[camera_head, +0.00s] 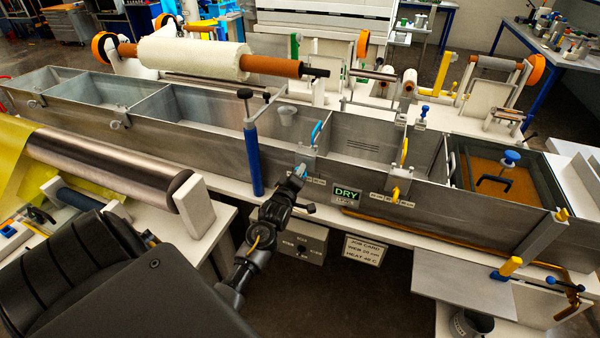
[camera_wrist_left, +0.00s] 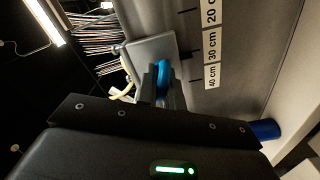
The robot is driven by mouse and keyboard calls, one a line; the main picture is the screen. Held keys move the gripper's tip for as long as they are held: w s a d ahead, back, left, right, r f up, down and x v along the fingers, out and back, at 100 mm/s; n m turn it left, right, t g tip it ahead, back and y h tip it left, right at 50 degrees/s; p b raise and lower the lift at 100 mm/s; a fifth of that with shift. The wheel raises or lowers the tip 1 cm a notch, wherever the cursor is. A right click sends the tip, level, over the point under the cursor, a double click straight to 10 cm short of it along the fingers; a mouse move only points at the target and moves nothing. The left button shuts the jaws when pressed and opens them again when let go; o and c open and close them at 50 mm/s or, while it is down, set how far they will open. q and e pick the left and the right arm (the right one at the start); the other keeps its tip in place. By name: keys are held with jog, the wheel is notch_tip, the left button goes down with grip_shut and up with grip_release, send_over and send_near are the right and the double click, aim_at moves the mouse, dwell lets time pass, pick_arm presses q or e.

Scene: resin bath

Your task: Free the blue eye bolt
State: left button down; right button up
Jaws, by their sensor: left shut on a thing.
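The blue eye bolt (camera_head: 301,169) is on the front wall of the metal bath, below a blue handle (camera_head: 317,131) at a divider. My left gripper (camera_head: 297,178) is at the bolt and shut on it. In the left wrist view the blue bolt (camera_wrist_left: 163,76) shows between the two fingers (camera_wrist_left: 160,88), in front of a grey metal plate. The fingers cover part of it, so I cannot tell how far it is seated. My right gripper is not in view.
A blue post (camera_head: 253,160) stands close left of my left gripper. A yellow eye bolt (camera_head: 396,193) is farther right on the wall. A DRY sign (camera_head: 346,195) hangs between them. A white roll (camera_head: 195,58) lies above the bath.

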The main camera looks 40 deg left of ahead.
pick_arm(q)
jog(key=c, duration=1.5)
grip_release()
jog(key=shift+c, duration=0.2)
jog(key=b+v, duration=0.2)
jog(key=v, duration=0.8)
jog(key=shift+s+b, duration=0.35)
jog(key=shift+b, duration=0.05)
jog(key=shift+d, duration=0.15)
